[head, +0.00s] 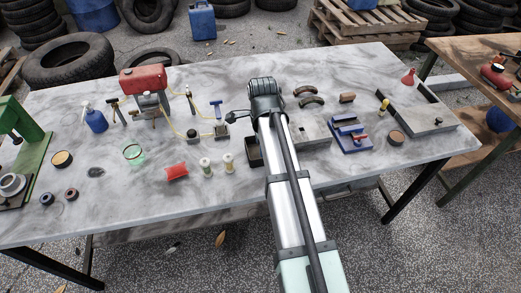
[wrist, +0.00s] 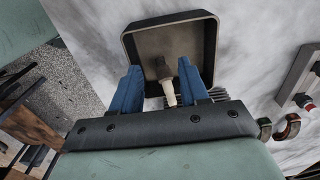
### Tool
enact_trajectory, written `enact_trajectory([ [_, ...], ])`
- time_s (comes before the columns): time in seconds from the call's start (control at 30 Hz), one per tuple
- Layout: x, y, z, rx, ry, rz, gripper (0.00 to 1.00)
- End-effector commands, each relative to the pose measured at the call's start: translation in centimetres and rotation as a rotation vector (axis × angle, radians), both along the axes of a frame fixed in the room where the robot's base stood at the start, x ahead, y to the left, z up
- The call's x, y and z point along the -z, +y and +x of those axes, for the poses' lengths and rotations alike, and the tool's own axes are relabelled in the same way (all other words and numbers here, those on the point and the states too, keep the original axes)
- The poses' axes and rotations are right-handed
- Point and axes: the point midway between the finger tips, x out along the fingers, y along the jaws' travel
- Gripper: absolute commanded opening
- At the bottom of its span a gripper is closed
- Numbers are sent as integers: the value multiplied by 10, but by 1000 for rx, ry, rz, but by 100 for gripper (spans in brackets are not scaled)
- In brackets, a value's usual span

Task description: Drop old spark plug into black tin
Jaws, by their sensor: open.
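The black tin (wrist: 208,48) is a square, dark-rimmed open box in the wrist view, right ahead of my fingers. In the head view the tin (head: 254,152) shows beside my arm, partly hidden by it. The old spark plug (wrist: 168,91), with a pale body and a darker end, appears between my fingers against the tin's inside. I cannot tell whether it rests on the tin's floor. My gripper (wrist: 159,68) is open, with its two blue fingers apart on either side of the plug. My arm hides the fingers in the head view.
A blue fixture (head: 351,136) and a grey metal block (head: 420,122) stand to the right.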

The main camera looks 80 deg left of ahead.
Motion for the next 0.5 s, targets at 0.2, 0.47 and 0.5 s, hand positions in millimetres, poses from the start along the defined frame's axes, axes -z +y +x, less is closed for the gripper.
enact_trajectory([
  [0.2, 0, -4, 0, -1, 0, -8, 52],
  [0.47, -23, -2, 0, 0, 0, -4, 52],
  [0.5, -29, -2, 0, 0, 0, -3, 52],
])
